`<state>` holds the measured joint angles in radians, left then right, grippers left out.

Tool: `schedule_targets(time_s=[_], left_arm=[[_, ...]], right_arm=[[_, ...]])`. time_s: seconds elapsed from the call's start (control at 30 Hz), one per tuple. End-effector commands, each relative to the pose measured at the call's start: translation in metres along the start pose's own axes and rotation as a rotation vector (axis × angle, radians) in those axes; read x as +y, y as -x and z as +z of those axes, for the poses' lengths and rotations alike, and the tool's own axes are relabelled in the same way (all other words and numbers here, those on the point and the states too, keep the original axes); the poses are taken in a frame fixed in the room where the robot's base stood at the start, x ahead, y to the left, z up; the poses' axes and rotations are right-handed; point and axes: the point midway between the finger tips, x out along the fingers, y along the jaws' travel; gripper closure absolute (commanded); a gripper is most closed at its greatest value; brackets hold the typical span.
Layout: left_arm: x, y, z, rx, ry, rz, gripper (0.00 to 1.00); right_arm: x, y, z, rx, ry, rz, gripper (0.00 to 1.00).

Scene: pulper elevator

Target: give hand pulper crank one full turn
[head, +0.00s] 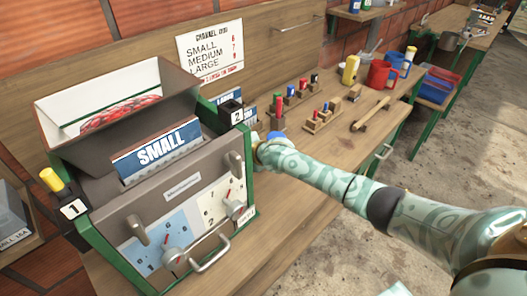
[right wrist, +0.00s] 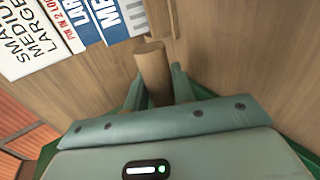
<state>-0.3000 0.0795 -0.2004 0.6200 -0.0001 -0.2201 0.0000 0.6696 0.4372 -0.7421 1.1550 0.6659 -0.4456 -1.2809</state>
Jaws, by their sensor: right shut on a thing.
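The hand pulper (head: 165,195) is a grey box in a green frame, with a "SMALL" card (head: 158,150) on its front and an open bin with a red picture on top. My right arm comes in from the right, and my right gripper (head: 262,152) is at the machine's right side. In the right wrist view, a round wooden crank handle (right wrist: 153,66) stands between the two green fingers of the gripper (right wrist: 157,88), which is shut on it. The rest of the crank is hidden in both views. My left gripper is not in view.
The machine's front has knobs, dials (head: 175,258) and a metal bar handle (head: 210,251). Numbered posts stand at its sides. To the right, the wooden bench (head: 375,120) holds pegs, blocks, a yellow bottle (head: 350,69) and a red mug (head: 378,75).

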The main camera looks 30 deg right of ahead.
Motion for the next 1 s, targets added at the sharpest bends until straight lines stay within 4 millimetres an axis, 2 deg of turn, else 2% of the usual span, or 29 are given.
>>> schedule_targets(time_s=[0.03, 0.33, 0.6, 1.0], left_arm=[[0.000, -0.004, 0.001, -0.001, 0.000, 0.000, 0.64], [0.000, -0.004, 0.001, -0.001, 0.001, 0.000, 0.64], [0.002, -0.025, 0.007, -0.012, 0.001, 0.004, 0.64], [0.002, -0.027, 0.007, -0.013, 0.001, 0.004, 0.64]], right_arm=[[0.006, -0.003, 0.001, 0.000, -0.002, 0.011, 0.93], [0.010, -0.004, 0.001, 0.000, -0.002, 0.012, 0.93], [0.031, -0.025, 0.001, 0.000, -0.002, 0.012, 0.93], [0.039, -0.029, 0.001, 0.000, -0.001, 0.007, 0.93]])
